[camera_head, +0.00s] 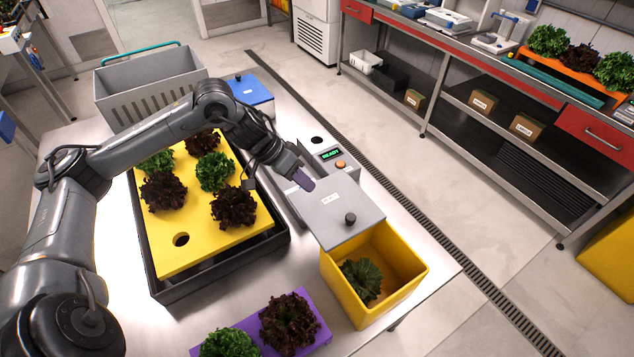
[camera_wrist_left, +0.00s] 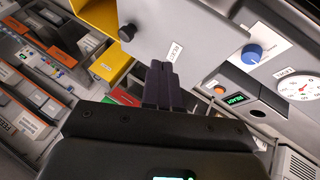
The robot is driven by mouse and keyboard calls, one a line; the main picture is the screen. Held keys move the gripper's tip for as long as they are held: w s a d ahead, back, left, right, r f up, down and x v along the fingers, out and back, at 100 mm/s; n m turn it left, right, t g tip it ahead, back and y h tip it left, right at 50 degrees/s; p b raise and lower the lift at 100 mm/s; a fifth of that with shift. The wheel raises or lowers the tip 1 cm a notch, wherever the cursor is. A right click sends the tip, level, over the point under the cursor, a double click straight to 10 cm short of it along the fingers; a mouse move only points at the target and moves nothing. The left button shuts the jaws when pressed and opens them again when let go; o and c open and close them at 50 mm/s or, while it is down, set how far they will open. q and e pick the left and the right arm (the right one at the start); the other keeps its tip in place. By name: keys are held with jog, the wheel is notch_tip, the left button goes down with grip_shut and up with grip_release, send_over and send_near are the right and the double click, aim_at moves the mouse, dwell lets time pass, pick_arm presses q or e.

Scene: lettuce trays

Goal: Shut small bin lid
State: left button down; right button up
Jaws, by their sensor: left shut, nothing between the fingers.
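The small yellow bin (camera_head: 345,292) stands at the table's right edge, with a green lettuce head (camera_head: 361,279) inside. Its flat grey lid (camera_head: 330,222), with a black knob (camera_head: 350,218) and a white label, covers the back of the bin and extends behind it. The front of the bin is uncovered. My left gripper (camera_head: 305,184) is shut and empty, at the lid's far end. In the left wrist view, the shut fingers (camera_wrist_left: 163,82) are beside the lid's (camera_wrist_left: 185,28) labelled end; contact is unclear. The yellow bin (camera_wrist_left: 105,62) shows beyond. My right gripper is not in view.
A grey device with a READY display (camera_head: 331,154) stands close behind the lid. A yellow tray (camera_head: 200,247) of lettuce in a black frame is left of it. A purple tray (camera_head: 318,325) with lettuce lies in front. A grey crate (camera_head: 150,82) stands at the back.

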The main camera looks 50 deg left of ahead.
aim_at(335, 217)
pick_arm(q)
jog(key=p+x, duration=0.1)
jog(key=x, duration=0.6)
jog(key=shift+w+d+f, duration=0.15)
jog(key=shift+d+f, duration=0.05)
jog(key=shift+w+d+f+p, duration=0.15)
jog(key=shift+d+p, duration=0.5)
jog(key=shift+d, duration=0.4)
jog(key=shift+w+d+f, duration=0.1)
jog(key=shift+d, duration=0.9)
jog(key=shift+p, duration=0.35)
